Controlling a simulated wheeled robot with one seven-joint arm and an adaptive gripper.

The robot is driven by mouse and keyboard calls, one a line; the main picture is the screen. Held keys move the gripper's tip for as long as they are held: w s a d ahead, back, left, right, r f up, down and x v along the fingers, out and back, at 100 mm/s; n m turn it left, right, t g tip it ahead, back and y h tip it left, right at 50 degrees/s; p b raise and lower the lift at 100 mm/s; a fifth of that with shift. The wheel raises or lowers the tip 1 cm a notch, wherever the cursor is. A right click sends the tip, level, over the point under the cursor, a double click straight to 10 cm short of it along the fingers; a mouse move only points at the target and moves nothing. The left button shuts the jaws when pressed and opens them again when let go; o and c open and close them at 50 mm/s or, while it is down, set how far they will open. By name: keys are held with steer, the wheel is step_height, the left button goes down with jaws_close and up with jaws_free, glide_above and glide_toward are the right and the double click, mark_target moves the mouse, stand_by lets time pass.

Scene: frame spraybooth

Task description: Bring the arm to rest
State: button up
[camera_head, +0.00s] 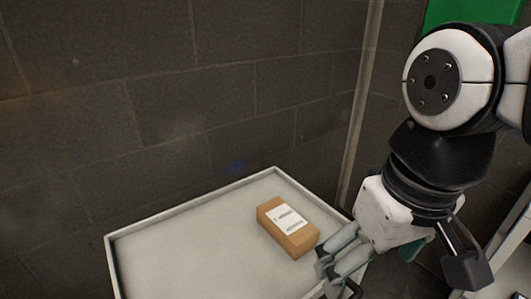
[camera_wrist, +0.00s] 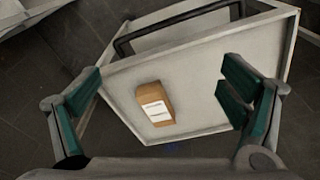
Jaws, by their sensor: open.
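My gripper (camera_head: 338,272) is at the lower right in the head view, over the right edge of a pale tray-topped surface. In the wrist view my gripper (camera_wrist: 160,100) is open, with its two green-padded fingers wide apart and nothing between their tips. A brown cardboard box (camera_head: 287,228) with a white label lies on the pale tray (camera_head: 180,250), to the left of my gripper. The box also shows in the wrist view (camera_wrist: 155,98), beyond the fingers and apart from them. My arm comes down from the upper right.
A dark block wall (camera_head: 180,100) stands behind the tray, with a vertical pipe (camera_head: 362,100) on it. The tray has a raised rim and a dark handle bar (camera_wrist: 175,20). The tray's left part is bare. A green panel (camera_head: 470,12) is at the upper right.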

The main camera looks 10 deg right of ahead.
steer(key=s, duration=0.1)
steer(key=s+f, duration=0.1)
steer(key=s, duration=0.1)
stand_by(0.5)
step_height(320, 180, up, 14)
steer(key=t+p, duration=0.2)
steer(key=p, duration=1)
steer(key=shift+r+t+p, duration=0.15)
steer(key=shift+t+p, duration=0.2)
steer(key=shift+t, duration=0.05)
